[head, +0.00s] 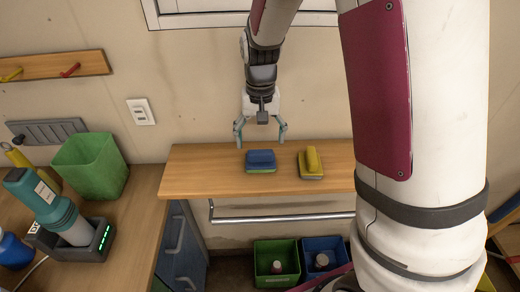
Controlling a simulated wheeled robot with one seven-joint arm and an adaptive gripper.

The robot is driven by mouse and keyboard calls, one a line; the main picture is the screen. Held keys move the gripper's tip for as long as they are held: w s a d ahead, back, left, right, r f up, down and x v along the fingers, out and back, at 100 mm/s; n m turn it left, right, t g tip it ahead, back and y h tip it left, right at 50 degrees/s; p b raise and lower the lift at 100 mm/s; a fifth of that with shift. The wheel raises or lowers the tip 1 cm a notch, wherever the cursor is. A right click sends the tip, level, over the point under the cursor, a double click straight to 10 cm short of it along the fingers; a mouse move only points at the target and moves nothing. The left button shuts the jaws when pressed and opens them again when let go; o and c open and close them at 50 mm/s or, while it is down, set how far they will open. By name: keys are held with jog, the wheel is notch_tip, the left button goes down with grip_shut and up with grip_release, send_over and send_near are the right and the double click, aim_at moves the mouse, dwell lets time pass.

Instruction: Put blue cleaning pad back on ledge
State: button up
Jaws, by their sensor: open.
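The blue cleaning pad (261,160) lies on the wooden ledge (215,178), left of a yellow cleaning pad (311,161). My gripper (260,140) hangs from above, pointing down, over the back of the ledge. Its two fingers are spread apart and nothing is between them. The fingertips appear above and just behind the blue pad in the picture. I cannot tell the exact gap between the fingertips and the pad.
A metal rail (280,218) runs under the ledge front. Below are a green bin (276,262) and a blue bin (325,258). On the left counter stand a green tub (91,166) and a teal tool (47,205) in a dark dock. The ledge's left end is bare.

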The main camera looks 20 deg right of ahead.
aim_at(260, 152)
jog(key=s+r+n+t, duration=0.1)
jog(key=s+r, duration=0.4)
jog(key=r, duration=0.3)
jog(key=s+r+n+t, duration=0.1)
jog(key=s+r+t, duration=0.1)
jog(key=s+r, duration=0.45)
jog(key=s+r+n+t, duration=0.1)
jog(key=s+r, duration=0.3)
jog(key=s, duration=0.5)
jog(key=shift+s+r+n+t, duration=0.15)
jog(key=shift+s+n+t, duration=0.2)
jog(key=shift+t, duration=0.35)
